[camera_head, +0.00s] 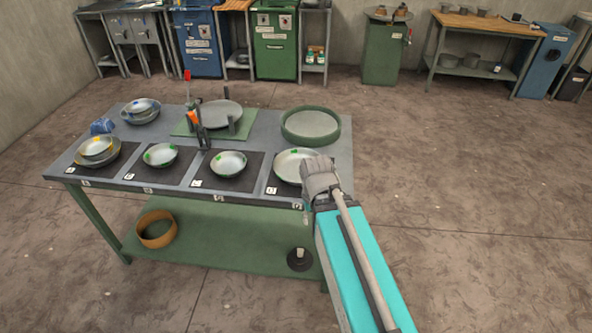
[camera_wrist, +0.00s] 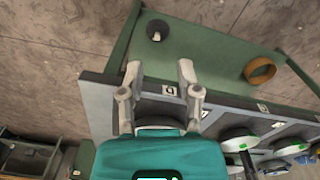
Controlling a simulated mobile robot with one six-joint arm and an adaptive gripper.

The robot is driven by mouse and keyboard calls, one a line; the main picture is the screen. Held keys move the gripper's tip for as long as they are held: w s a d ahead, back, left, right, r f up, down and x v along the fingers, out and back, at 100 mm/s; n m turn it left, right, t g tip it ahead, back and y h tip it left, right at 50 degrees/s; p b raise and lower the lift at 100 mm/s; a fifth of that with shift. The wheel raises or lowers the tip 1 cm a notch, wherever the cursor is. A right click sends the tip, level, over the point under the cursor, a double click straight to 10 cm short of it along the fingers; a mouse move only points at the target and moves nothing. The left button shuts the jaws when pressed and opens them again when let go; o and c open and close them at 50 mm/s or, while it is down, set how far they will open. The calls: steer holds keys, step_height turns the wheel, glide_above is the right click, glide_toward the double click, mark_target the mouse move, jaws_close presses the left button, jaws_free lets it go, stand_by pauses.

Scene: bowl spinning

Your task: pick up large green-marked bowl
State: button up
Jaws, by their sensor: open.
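The large green-marked bowl (camera_head: 288,164) is a wide, shallow metal bowl on the rightmost dark mat of the workbench in the head view. A green mark shows on its far rim. My gripper (camera_head: 318,172) is at the bowl's right side in that view and covers part of its right rim; I cannot tell if it touches. In the wrist view my gripper (camera_wrist: 160,68) has its two fingers apart with nothing between them, over the bench's front edge by a label. The large bowl is mostly hidden there behind my gripper's body.
Smaller green-marked bowls (camera_head: 228,165) (camera_head: 160,155) sit on the mats to the left, and stacked yellow-marked bowls (camera_head: 96,148) at the far left. A green round tray (camera_head: 310,138) stands behind the large bowl. A fixture with upright tools (camera_head: 197,125) is mid-bench.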

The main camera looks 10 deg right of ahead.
steer(key=shift+d, duration=0.15)
steer(key=w+f+n+h+b, duration=0.4)
steer(key=w+b, duration=0.1)
steer(key=w, duration=0.1)
steer(key=w+a+n+h+b, duration=0.3)
steer(key=w, duration=0.1)
steer(key=w+a+r+n+t+h+b, duration=0.1)
steer(key=w+a+n+h+b, duration=0.2)
steer(key=w+a, duration=0.1)
steer(key=w+a+n+t+h+b, duration=0.1)
steer(key=w+a+n+h+b, duration=0.1)
steer(key=w+a+h+b, duration=0.1)
steer(key=shift+w+a+r+n+h+b, duration=0.1)
steer(key=shift+w+a+n+h+b, duration=0.15)
steer(key=shift+w, duration=0.3)
steer(key=shift+w+a+r+n+h+b, duration=0.1)
steer(key=shift+w+a+n+h+b, duration=0.1)
steer(key=shift+w, duration=0.35)
steer(key=shift+a+r, duration=0.2)
steer(key=shift+a, duration=0.05)
steer(key=shift+d, duration=0.1)
